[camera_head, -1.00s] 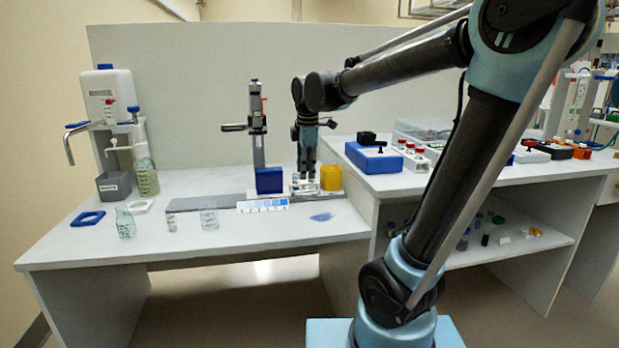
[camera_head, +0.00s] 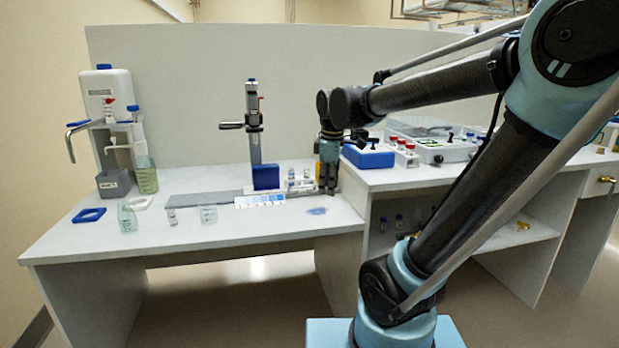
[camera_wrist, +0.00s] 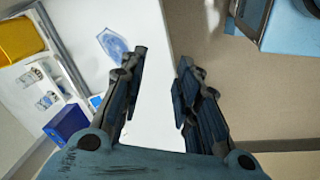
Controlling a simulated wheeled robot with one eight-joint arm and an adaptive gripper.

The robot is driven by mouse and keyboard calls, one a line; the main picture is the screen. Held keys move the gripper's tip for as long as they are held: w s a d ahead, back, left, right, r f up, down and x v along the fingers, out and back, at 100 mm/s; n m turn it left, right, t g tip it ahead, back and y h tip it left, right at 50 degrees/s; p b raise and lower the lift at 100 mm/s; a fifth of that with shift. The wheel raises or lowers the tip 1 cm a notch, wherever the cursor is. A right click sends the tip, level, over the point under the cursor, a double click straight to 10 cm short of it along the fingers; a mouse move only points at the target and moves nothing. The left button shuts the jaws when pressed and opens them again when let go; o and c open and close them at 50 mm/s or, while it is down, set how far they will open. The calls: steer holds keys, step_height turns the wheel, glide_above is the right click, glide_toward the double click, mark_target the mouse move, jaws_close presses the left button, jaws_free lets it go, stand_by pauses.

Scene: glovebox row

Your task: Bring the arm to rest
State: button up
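My gripper (camera_head: 328,178) hangs pointing down near the right end of the lower bench, in front of the blue box on the raised bench. In the wrist view my gripper (camera_wrist: 160,85) has its two fingers apart with nothing between them. Below the gap lie the white bench top (camera_wrist: 150,25) and its edge, with the floor beyond. The yellow block (camera_wrist: 18,40) shows at the upper left of the wrist view.
A blue block (camera_head: 265,177) and a small vial rack (camera_head: 299,184) stand left of my gripper. A blue patch (camera_head: 317,211) lies on the bench in front. The raised bench, with a blue box (camera_head: 368,156) on it, is close on the right. Glassware (camera_head: 127,217) stands far left.

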steer(key=s+d+f+m, duration=1.3)
steer(key=s+f+m, duration=0.1)
steer(key=s+m, duration=0.1)
steer(key=shift+s+f, duration=0.3)
steer(key=shift+d, duration=0.1)
steer(key=shift+w+f, duration=0.2)
steer(key=shift+w, duration=0.25)
